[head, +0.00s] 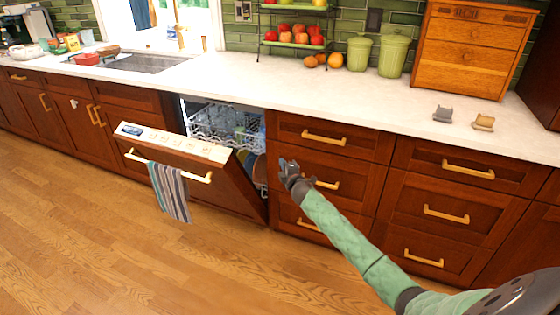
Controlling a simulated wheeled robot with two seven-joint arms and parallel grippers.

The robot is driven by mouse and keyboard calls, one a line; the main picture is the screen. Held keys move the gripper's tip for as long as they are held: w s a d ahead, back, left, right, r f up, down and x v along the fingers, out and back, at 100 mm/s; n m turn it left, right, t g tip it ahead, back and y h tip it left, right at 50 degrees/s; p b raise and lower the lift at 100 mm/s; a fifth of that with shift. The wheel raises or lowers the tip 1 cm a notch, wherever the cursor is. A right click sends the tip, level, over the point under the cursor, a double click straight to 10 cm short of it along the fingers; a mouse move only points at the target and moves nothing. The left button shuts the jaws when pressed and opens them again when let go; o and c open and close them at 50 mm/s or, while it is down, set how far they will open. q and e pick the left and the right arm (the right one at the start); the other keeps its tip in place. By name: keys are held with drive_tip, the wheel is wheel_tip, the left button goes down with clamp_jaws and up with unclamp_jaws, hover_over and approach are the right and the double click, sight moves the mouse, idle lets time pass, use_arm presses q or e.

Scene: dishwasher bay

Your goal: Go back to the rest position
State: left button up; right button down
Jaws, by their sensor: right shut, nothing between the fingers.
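My right gripper (288,168) is shut and empty. It is in front of the wooden drawer fronts, just right of the dishwasher opening, and its green-sleeved arm reaches in from the lower right. The dishwasher door (190,165) hangs partly open, tilted outward, with a striped towel (169,191) over its handle. The upper rack (222,127) shows inside the dishwasher. The lower part of the interior is mostly hidden by the door. My left gripper is not in view.
Drawers with brass handles (441,214) line the right side. The white counter (330,93) holds a wooden chest (470,50), green canisters (393,55), a fruit stand (294,38) and two small objects (443,113). The wooden floor (110,230) at the left is clear.

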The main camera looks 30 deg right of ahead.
drive_tip(key=shift+s+a, duration=0.1)
drive_tip(key=shift+s, duration=0.5)
